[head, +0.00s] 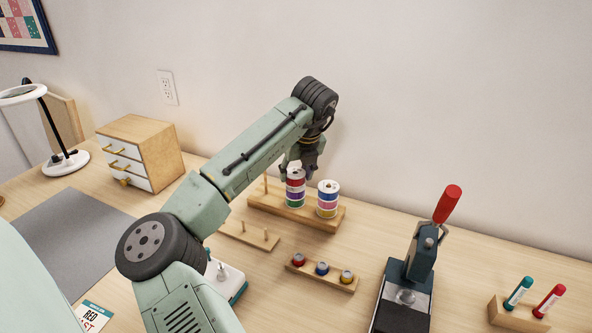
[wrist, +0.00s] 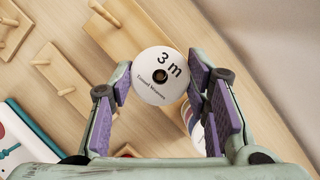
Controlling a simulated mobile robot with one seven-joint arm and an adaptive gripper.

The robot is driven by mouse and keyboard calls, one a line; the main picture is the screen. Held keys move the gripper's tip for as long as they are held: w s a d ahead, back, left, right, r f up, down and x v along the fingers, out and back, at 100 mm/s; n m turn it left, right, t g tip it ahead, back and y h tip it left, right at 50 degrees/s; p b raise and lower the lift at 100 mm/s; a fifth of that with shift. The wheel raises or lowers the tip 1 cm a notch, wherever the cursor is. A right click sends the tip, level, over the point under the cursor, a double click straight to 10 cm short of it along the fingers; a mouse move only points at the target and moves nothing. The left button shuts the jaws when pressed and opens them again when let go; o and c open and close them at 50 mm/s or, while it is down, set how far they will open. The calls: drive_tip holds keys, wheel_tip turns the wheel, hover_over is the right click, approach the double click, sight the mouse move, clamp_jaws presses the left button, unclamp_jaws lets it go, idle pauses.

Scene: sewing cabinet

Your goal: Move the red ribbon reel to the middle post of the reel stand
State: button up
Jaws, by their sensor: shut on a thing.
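The reel stand (head: 265,205) is a wooden board at the back of the table, with a bare post (head: 266,183) at its left. The red ribbon reel (head: 296,174) is the top of a stack above green and purple reels at the stand's middle. I see no clear gap under it. My gripper (head: 300,168) comes down from above and is shut on the red reel. In the wrist view a white reel top (wrist: 152,88) marked "3 m" lies between my fingers (wrist: 160,85). Its centre hole looks dark brown; I cannot tell how far the post reaches into it.
A second stack of reels (head: 328,198) stands close to the right. In front are a small pegged board (head: 248,237) and a wooden holder (head: 338,284) with small coloured spools. A press with a red handle (head: 447,204) stands further right; a drawer box (head: 150,150) stands left.

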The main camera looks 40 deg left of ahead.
drive_tip(key=o, duration=1.1)
drive_tip(key=shift+r, duration=0.1)
drive_tip(key=v, duration=1.2)
